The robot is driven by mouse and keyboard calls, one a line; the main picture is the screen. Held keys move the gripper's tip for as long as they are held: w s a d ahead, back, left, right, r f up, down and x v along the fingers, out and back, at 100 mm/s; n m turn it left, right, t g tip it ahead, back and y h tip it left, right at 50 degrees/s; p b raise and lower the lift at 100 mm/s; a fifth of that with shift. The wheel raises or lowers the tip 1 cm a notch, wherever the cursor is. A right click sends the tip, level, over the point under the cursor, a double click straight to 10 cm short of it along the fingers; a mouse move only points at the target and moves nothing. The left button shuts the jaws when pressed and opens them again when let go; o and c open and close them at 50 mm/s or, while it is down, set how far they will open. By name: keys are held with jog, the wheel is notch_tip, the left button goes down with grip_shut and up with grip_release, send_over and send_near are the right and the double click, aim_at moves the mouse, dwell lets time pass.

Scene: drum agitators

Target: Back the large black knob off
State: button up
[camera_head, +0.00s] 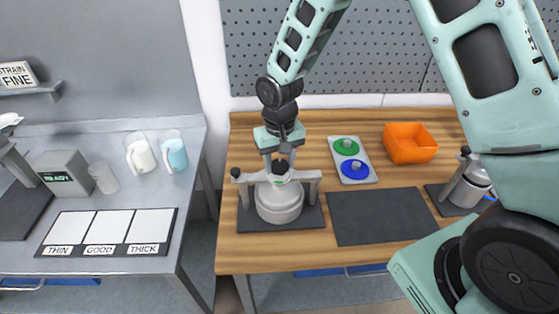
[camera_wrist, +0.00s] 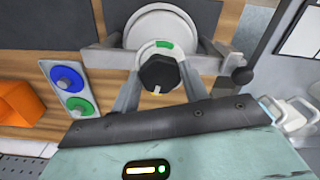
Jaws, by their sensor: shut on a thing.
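The large black knob (camera_wrist: 158,72), with a white mark on its face, sits at the middle of a grey clamp bar over a round pale drum (camera_head: 280,203). The knob (camera_head: 281,167) is small and partly covered by my gripper in the head view. My gripper (camera_head: 280,158) reaches down over the bar from above. In the wrist view, my gripper's (camera_wrist: 160,78) two grey fingers stand on either side of the knob and are shut on it. A green mark (camera_wrist: 165,44) shows on the pale collar beside the knob.
A black-tipped lever (camera_head: 235,172) stands at the bar's left end. To the right are a panel with green (camera_head: 346,146) and blue (camera_head: 354,169) buttons, an orange bin (camera_head: 409,143) and a second metal vessel (camera_head: 467,188). A dark mat (camera_head: 380,215) lies empty.

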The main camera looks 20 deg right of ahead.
jog(key=n+b, duration=0.1)
jog(key=n, duration=0.5)
jog(key=shift+n, duration=0.4)
jog(key=n, duration=0.6)
jog(key=shift+p, duration=0.3)
jog(key=o, duration=1)
jog(key=shift+w+d, duration=0.1)
